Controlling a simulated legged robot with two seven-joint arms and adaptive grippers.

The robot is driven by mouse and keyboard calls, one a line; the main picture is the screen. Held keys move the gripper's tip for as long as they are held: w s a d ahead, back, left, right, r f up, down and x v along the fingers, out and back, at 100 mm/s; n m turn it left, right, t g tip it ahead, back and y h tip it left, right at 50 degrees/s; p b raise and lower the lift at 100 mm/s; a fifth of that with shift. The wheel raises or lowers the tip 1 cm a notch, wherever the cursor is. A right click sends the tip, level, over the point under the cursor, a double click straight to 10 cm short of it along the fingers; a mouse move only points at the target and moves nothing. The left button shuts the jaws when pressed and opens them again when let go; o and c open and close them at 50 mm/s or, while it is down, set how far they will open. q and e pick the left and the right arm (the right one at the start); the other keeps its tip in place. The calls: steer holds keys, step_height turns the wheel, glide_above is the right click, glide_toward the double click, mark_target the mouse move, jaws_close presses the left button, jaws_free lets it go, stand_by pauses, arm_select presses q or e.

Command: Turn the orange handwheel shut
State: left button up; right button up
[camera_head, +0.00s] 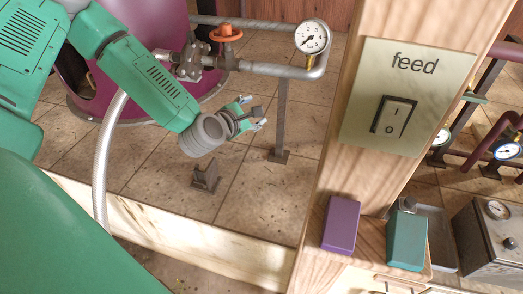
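The orange handwheel (226,33) sits on a valve on the grey metal pipe (265,68) at the upper middle. My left arm comes in from the left, and its gripper (254,111) is below and slightly right of the handwheel, apart from it. The gripper's two fingertips are spread, with nothing between them. The handwheel is in clear view, and its turn position cannot be told. My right gripper is not in view.
A pressure gauge (312,36) stands on the pipe right of the handwheel. A wooden post with a feed switch panel (405,95) rises at the right. Purple (341,224) and teal (406,240) blocks sit on a ledge. A pale beam (170,228) crosses the front.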

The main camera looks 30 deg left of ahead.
arm_select(q)
steer(key=s+d+f+m+g+h+b, duration=0.1)
steer(key=s+d+f+m+g+b, duration=0.1)
steer(key=s+d+f+m, duration=0.2)
step_height(320, 180, down, 4)
steer(key=shift+d+r+m+h, duration=0.1)
steer(key=shift+d+m+h, duration=0.3)
steer(key=shift+d+m, duration=0.4)
steer(key=shift+a, duration=0.1)
steer(key=m+t+y, duration=0.4)
steer(key=m+y, duration=0.4)
steer(key=m, duration=1.1)
glide_toward(223, 30)
steer(key=shift+n, duration=0.3)
steer(key=x, duration=1.2)
steer(key=shift+h, duration=0.3)
jaws_close()
